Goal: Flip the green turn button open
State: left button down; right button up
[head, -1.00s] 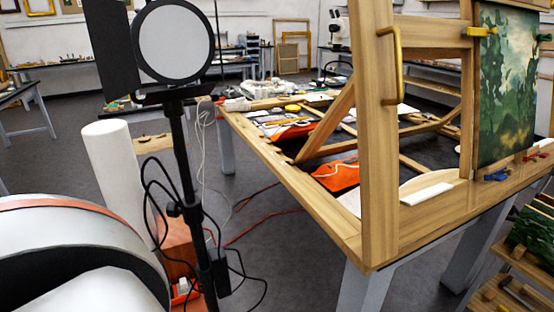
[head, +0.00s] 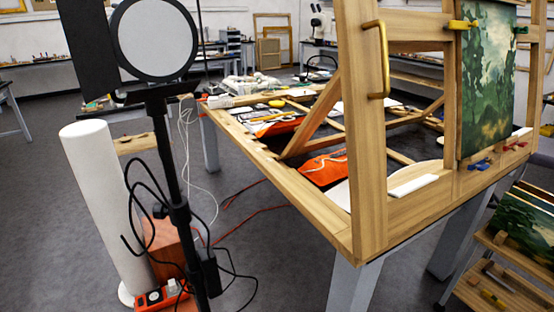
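The green turn button (head: 521,31) is small, at the upper right edge of the green landscape painting (head: 487,85) in the wooden frame. It seems to reach sideways towards the painting's edge; its exact angle is too small to tell. A yellow turn button (head: 462,25) sits level with it at the painting's upper left edge. A blue one (head: 479,164) and a red one (head: 515,146) are along the bottom. Neither of my grippers is in view.
The wooden frame, with a brass handle (head: 380,60) on its near post, stands on a workbench (head: 290,190). A black lamp stand (head: 180,215) with loose cables is at left. A lower rack (head: 500,270) with another painting stands at right. Grey floor lies between.

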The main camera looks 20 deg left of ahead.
aim_at(525, 30)
jog(key=i+l+u, duration=0.2)
jog(key=l, duration=0.45)
jog(key=i+l+u, duration=0.2)
jog(key=l, duration=0.5)
jog(key=l+u, duration=0.15)
jog(key=l, duration=0.55)
jog(key=i+l+u, duration=0.2)
jog(key=l, duration=0.5)
jog(key=k, duration=0.1)
